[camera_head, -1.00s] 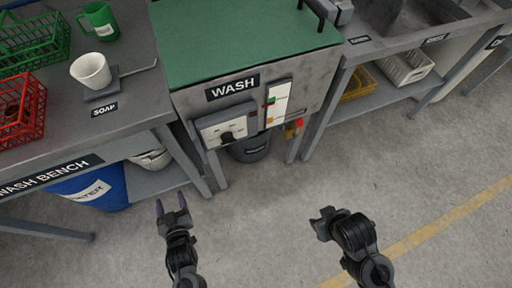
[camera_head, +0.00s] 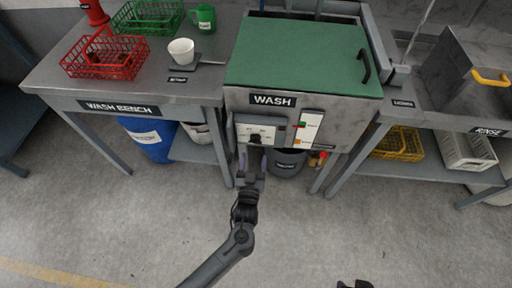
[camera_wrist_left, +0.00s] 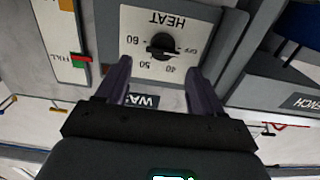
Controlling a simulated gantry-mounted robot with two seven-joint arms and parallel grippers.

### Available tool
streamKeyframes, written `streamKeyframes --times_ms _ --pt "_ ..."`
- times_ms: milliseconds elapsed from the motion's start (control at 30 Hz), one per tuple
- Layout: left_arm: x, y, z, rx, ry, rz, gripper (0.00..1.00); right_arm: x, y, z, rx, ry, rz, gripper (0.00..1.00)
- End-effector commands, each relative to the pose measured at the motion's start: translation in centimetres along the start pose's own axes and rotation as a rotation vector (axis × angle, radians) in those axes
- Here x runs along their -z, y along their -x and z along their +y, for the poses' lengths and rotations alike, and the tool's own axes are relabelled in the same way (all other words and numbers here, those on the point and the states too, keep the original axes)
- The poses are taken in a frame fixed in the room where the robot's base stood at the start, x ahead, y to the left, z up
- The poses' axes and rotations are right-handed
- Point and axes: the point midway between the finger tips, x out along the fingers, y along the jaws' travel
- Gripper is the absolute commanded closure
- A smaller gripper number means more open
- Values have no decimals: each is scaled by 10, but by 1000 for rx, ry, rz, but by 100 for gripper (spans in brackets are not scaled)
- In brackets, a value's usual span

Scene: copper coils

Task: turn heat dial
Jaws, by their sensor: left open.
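The heat dial (camera_wrist_left: 160,46) is a small black knob on a white panel marked HEAT, OFF, 40, 50 and 60, seen upside down in the left wrist view. In the head view the dial (camera_head: 256,138) is on the front of the wash machine (camera_head: 320,112). I cannot tell surely which mark it points at. My left gripper (camera_head: 253,161) is open just in front of the panel, its fingers (camera_wrist_left: 158,72) on either side of the dial's line and apart from it. Only a dark bit of my right gripper (camera_head: 355,284) shows at the bottom edge of the head view.
A fill indicator strip (camera_head: 309,128) is right of the dial panel. A dark bucket (camera_head: 287,163) stands under the machine. The wash bench (camera_head: 140,86) is to the left, with baskets and a white cup (camera_head: 181,52). The floor in front is clear.

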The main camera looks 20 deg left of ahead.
Motion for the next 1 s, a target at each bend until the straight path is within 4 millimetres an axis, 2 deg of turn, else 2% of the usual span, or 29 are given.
streamKeyframes --times_ms 33,200,400,833,1000 --pt "-1 -10 -1 2 0 5 33 -4 -6 1 -3 4 -5 57" --pt "-1 -36 -1 2 -1 4 33 -8 -15 2 -8 12 -8 57" --pt "-1 -56 -1 1 -2 2 33 -9 -21 1 -7 12 -7 57" --pt "1 -63 -1 1 -1 1 33 -8 -21 -1 0 2 -2 57" --pt "1 -63 -1 1 -1 1 57 -7 -21 -1 1 0 -2 57"
